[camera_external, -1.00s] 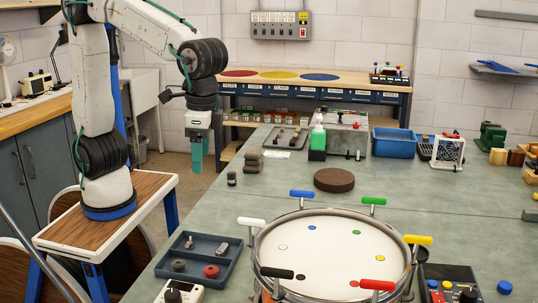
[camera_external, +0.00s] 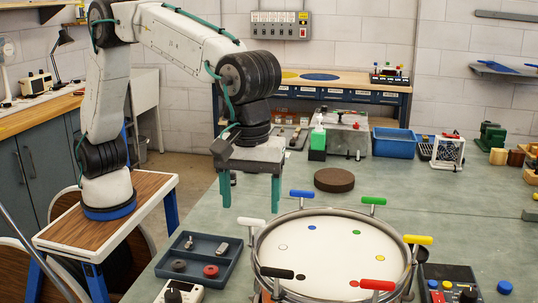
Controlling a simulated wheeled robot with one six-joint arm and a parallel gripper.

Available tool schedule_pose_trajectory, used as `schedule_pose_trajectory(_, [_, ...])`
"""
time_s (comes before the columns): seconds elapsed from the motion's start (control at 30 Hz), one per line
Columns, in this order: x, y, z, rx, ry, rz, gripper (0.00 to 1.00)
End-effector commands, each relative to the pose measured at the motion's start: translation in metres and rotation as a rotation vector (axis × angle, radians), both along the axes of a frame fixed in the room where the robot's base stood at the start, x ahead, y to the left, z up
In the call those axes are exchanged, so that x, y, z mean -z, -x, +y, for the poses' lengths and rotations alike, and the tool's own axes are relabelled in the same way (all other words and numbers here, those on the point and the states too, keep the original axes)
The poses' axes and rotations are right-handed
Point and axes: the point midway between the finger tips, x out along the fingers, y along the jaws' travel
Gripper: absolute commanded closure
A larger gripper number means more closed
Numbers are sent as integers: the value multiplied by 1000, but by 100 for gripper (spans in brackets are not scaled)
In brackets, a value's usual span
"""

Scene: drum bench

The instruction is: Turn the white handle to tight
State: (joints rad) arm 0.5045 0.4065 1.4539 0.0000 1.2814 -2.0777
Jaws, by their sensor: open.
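The white handle (camera_external: 251,222) is a short bar on a post at the left rim of the round drum (camera_external: 330,243). Blue (camera_external: 302,194), green (camera_external: 372,200), yellow (camera_external: 418,240), red (camera_external: 377,285) and black (camera_external: 277,272) handles stand around the same rim. A small white dot on the drumhead lies near the white handle. My gripper (camera_external: 251,199) is open and empty, its two teal fingers pointing down. In the picture its right fingertip shows just above and right of the white handle, with no visible contact; depth is hard to tell.
A dark tray (camera_external: 231,264) with small parts lies left of the drum. A brown round pad (camera_external: 334,180) lies behind it. A control box (camera_external: 447,284) with coloured buttons stands at the right. A green bottle (camera_external: 318,140) and blue bin (camera_external: 396,142) stand farther back.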

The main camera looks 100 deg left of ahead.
Motion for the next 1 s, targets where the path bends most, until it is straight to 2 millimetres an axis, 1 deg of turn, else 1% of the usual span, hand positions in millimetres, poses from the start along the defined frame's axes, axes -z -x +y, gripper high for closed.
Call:
schedule_pose_trajectory(0.03, [10,1,0,0,-2,3,31])
schedule_pose_trajectory(0.1, [21,0,0,1,-1,2,31])
schedule_pose_trajectory(0.2, [34,0,0,1,-1,1,31])
schedule_pose_trajectory(0.3, [44,0,0,2,0,0,31])
schedule_pose_trajectory(0.43, [50,0,0,2,-1,0,31])
schedule_pose_trajectory(0.67, [50,0,0,2,0,0,31])
schedule_pose_trajectory(0.7, [50,0,0,2,0,0,42])
schedule_pose_trajectory(0.77, [50,0,0,2,0,0,59])
schedule_pose_trajectory(0.8, [50,0,0,2,0,0,70])
schedule_pose_trajectory(0.83, [50,0,0,2,0,0,76])
schedule_pose_trajectory(1.0, [50,0,0,5,0,0,76])
